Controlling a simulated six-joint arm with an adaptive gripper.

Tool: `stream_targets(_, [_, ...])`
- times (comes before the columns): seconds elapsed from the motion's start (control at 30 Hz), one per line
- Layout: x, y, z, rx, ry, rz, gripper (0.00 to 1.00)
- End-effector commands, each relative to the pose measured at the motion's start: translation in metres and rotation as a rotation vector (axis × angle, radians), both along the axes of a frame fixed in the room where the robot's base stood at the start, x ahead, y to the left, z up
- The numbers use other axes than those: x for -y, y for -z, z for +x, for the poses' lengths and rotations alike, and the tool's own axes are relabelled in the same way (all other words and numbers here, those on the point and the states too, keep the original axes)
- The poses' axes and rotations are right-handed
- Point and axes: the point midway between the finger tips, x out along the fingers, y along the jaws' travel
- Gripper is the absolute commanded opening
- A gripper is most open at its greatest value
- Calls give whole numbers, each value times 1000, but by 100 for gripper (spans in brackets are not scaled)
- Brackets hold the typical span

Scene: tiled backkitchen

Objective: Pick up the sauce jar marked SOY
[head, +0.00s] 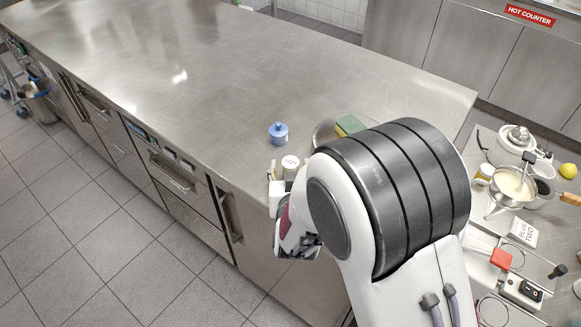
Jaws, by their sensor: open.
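A small white jar (290,162) stands near the front edge of the steel counter in the head view. Its dark lettering looks like SOY, but it is small. My gripper (281,180) is at the counter's front edge, just below the jar in the picture. It is open. My arm hides part of it, and I cannot tell whether the fingers touch the jar or are around it.
A blue lidded pot (278,133) stands left of and behind the jar. A green and yellow sponge (350,125) lies by a round dish (325,133), partly hidden by my arm. The steel counter (200,70) is clear at left. A cluttered side table (484,222) stands at right.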

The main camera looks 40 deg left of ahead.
Motion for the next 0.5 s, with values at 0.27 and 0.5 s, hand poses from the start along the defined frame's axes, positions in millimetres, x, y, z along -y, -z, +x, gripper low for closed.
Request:
stream_targets(0.27, [0,0,0,0,0,0,47])
stream_targets(0.5, [0,0,0,0,0,0,8])
